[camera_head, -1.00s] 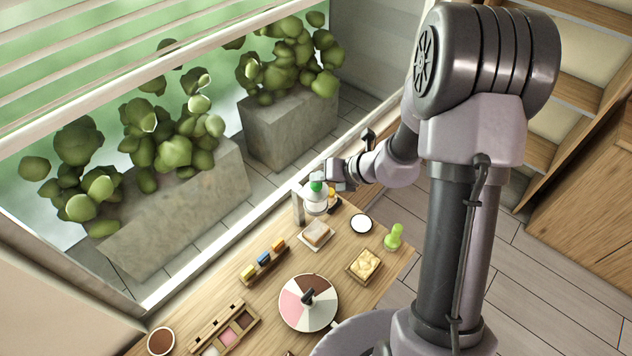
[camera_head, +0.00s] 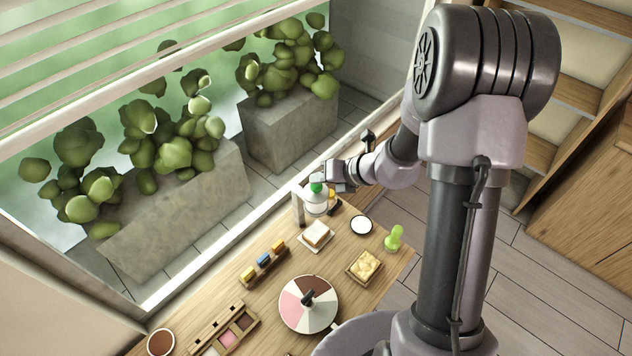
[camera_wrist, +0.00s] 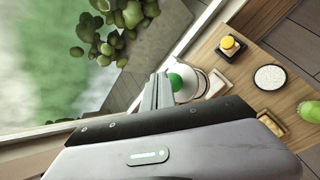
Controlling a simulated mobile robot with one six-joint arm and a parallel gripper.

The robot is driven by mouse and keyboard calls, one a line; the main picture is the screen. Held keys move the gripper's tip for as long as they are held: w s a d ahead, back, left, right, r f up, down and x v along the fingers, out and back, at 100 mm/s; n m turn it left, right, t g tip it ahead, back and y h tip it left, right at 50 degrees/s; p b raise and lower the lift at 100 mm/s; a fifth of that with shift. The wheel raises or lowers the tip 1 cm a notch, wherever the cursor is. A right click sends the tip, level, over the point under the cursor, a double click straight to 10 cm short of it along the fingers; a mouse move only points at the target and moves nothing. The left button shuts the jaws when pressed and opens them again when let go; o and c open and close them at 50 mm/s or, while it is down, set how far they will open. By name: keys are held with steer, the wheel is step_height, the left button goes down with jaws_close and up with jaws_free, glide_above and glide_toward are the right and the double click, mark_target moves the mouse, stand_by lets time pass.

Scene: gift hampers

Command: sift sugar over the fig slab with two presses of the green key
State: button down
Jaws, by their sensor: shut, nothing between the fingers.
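The white sugar dispenser (camera_head: 316,203) stands near the far end of the counter, with the green key (camera_head: 316,187) on top. The green key also shows in the wrist view (camera_wrist: 175,81). My gripper (camera_head: 323,182) is shut and empty, its fingertips at the green key; I cannot tell whether they touch it. In the wrist view its fingers (camera_wrist: 158,91) show just left of the key. The fig slab (camera_head: 316,234) lies on a small white plate in front of the dispenser, with a pale, whitish top. The slab is hidden in the wrist view.
A yellow key on a dark base (camera_wrist: 228,43) sits beside the dispenser. A round white dish (camera_head: 361,225), a light-green stamp-like object (camera_head: 394,238), a wooden tray of pale pieces (camera_head: 364,267) and a divided turntable (camera_head: 308,304) are on the counter. The window runs along the left.

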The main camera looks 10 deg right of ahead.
mark_target(320, 187)
step_height(320, 187, up, 6)
steer(key=p, duration=0.5)
steer(key=shift+r+p, duration=0.1)
steer(key=shift+p, duration=0.2)
stand_by(0.3)
